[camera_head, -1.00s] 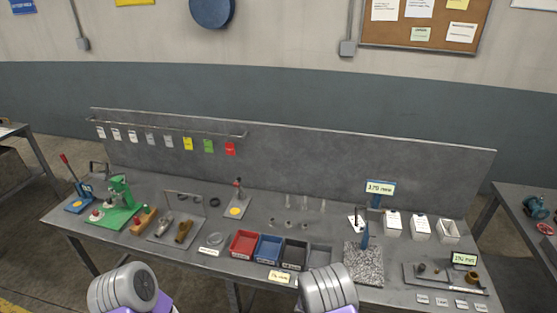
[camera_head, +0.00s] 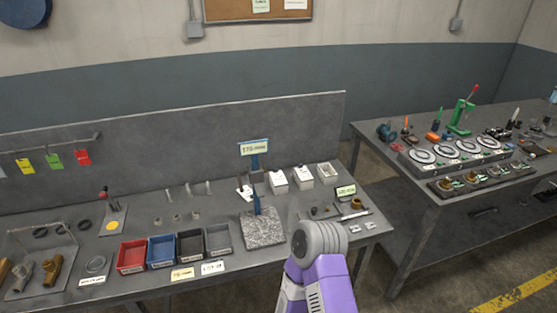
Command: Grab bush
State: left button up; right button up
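A small brass-coloured ring-like piece (camera_head: 357,203), which looks like a bush, sits at the right end of the grey work table (camera_head: 150,294), beside a small display reading (camera_head: 345,191). Small dark round pieces (camera_head: 314,211) lie to its left; they are too small to tell exactly. A grey and purple link of my arm, which seems to be the right one, stands in front of the table's right part and hides some of its front edge. Neither gripper's fingers show.
Red (camera_head: 132,257), blue (camera_head: 161,251), black (camera_head: 190,245) and grey (camera_head: 218,239) bins line the table's front. A granite block (camera_head: 264,231) and white boxes (camera_head: 303,177) stand right of them. A second bench (camera_head: 398,190) with several fixtures is at the right, across a floor gap.

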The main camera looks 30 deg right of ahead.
aim_at(356, 203)
jog(key=z, duration=1.7)
jog(key=k, duration=0.5)
jog(key=z, duration=1.05)
jog(key=i, duration=0.75)
jog(key=u, duration=2)
